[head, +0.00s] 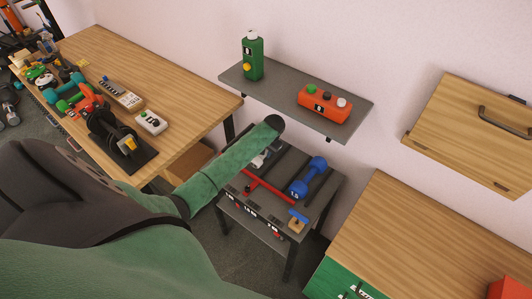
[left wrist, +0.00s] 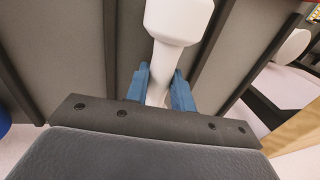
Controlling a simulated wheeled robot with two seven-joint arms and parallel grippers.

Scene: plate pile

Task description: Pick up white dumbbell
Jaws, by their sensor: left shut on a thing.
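The white dumbbell (left wrist: 178,20) shows close up in the left wrist view, with one head at the top and its handle running down between the fingers. My left gripper (left wrist: 160,88) is shut on the handle, one blue finger on each side. The dumbbell's lower end is hidden behind the gripper body. In the head view, only a small white part of the dumbbell (head: 258,161) shows beside my green forearm, over the left side of the dark rack. I cannot tell whether it touches the rack. My right gripper is not in view.
The rack (head: 262,232) also holds a blue dumbbell (head: 308,178) and a red bar-like thing (head: 268,187). Wooden worktops (head: 190,105) stand on both sides.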

